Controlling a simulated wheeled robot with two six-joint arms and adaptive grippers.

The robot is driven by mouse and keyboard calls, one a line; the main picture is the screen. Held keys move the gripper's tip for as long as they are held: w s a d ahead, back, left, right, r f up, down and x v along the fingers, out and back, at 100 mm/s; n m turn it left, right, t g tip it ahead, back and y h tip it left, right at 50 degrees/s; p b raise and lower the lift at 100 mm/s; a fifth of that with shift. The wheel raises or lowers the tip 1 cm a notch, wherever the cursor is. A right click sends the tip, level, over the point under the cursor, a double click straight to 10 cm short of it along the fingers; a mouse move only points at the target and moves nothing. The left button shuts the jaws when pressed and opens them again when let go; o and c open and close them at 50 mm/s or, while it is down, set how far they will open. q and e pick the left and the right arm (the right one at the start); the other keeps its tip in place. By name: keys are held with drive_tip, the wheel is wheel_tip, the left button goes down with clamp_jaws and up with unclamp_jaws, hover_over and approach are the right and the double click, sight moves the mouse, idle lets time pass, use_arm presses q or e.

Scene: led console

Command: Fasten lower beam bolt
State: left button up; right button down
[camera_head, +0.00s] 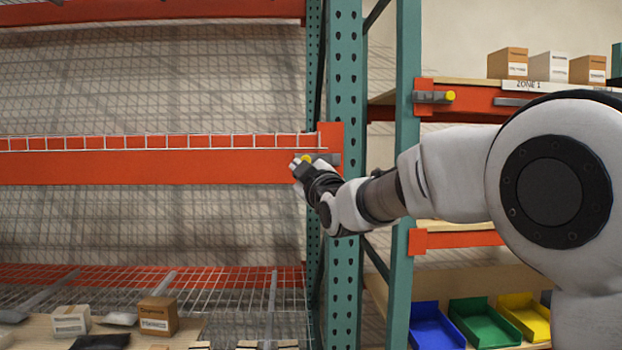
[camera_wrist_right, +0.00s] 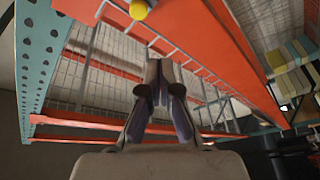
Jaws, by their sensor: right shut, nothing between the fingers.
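A yellow bolt head (camera_head: 306,159) sits on a grey bracket at the right end of the middle orange beam (camera_head: 150,168), beside the green upright (camera_head: 345,100). My right gripper (camera_head: 299,166) is right at this bolt in the head view and partly covers the bracket. In the right wrist view the yellow bolt (camera_wrist_right: 138,9) shows at the top edge, beyond and left of the fingertips. There my right gripper (camera_wrist_right: 160,72) is shut and empty, and looks apart from the bolt. My left gripper is in neither view.
Another yellow-tipped bracket (camera_head: 449,96) is on the right-hand shelf. A wire-deck shelf with boxes (camera_head: 158,316) lies low at left. Blue, green and yellow bins (camera_head: 484,322) stand low at right. The wire mesh behind the beam and the green uprights bound the space.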

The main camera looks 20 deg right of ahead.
sight(313, 160)
drive_tip(key=shift+t, duration=0.3)
drive_tip(key=w+r+p, duration=0.2)
drive_tip(key=w, duration=0.1)
drive_tip(key=w+r+p, duration=0.2)
drive_tip(key=p, duration=0.1)
drive_tip(key=w+r+p, duration=0.2)
drive_tip(key=w, duration=0.1)
drive_tip(key=shift+w+p, duration=0.35)
drive_tip(key=shift+p, duration=0.05)
drive_tip(key=d+f, duration=0.1)
drive_tip(key=d+f+p, duration=0.1)
drive_tip(key=d+f, duration=0.1)
drive_tip(key=shift+s+f, duration=0.3)
drive_tip(key=shift+f, duration=0.1)
drive_tip(key=shift+a, duration=0.15)
